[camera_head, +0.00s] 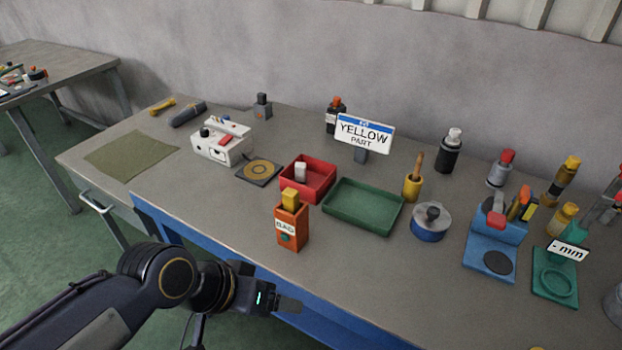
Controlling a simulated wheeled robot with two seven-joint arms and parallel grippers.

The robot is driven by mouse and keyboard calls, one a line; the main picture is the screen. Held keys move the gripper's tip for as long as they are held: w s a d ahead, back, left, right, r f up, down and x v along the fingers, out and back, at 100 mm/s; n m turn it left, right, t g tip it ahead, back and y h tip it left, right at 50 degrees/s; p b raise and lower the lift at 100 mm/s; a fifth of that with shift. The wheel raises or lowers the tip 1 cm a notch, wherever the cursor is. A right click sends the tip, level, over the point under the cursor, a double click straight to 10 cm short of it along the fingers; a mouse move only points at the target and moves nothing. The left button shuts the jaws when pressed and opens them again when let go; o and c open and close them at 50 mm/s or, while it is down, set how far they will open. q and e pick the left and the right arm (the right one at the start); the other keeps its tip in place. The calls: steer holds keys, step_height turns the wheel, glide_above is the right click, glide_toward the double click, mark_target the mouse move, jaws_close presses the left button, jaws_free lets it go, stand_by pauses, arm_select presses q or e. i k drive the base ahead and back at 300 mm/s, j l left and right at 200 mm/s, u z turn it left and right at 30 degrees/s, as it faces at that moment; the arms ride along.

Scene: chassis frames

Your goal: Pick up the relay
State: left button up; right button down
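An orange box (291,228) with a yellow block on top stands upright near the table's front edge. It has a white label whose small letters are hard to read; it may be the relay, but I cannot be sure. My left gripper (284,296) is at the front edge of the table, below and in front of the orange box in the picture, apart from it. Nothing shows held in it, and I cannot tell how far its fingers are apart. My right gripper is not in view.
Behind the orange box are a red tray (318,191) holding a white piece and an empty green tray (362,222). A sign reading "YELLOW PART" (364,133) stands behind. A blue stand (491,262) and several bottles fill the right. The front strip looks clear.

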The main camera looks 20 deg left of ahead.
mark_target(290, 196)
steer(key=j+u, duration=0.15)
steer(key=u, duration=0.3)
steer(key=j+u, duration=0.2)
steer(key=u, duration=0.2)
steer(key=z, duration=0.3)
steer(key=i+j+z, duration=0.1)
steer(key=j+z, duration=0.3)
steer(key=j, duration=0.35)
steer(key=j+z, duration=0.4)
steer(key=j, duration=1.65)
